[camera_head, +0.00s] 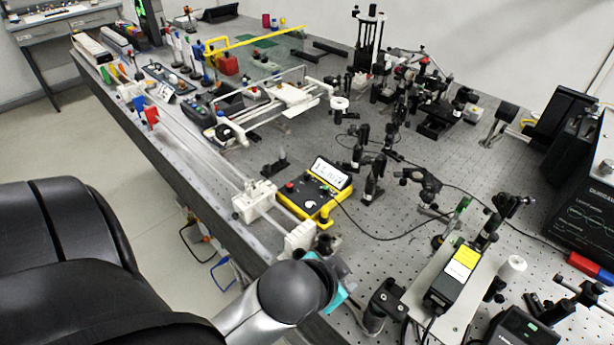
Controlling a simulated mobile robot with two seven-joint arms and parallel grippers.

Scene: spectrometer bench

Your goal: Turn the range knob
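A yellow-edged black meter (309,203) with a tilted white display (331,173) stands near the front edge of the bench, at the middle of the view. Small knobs show on its top panel, including a red one (290,187) and a pale one (310,203). Their labels are too small to read, so I cannot tell which is the range knob. My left gripper (336,275) is at the bench's front edge, below the meter in the picture and apart from it. My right gripper is not in view.
A rail with white blocks (254,201) runs along the front edge beside the meter. Posts with optics (374,180) and a black cable stand right of it. A black-and-yellow box (452,274) sits lower right. Bare perforated bench (400,262) lies between.

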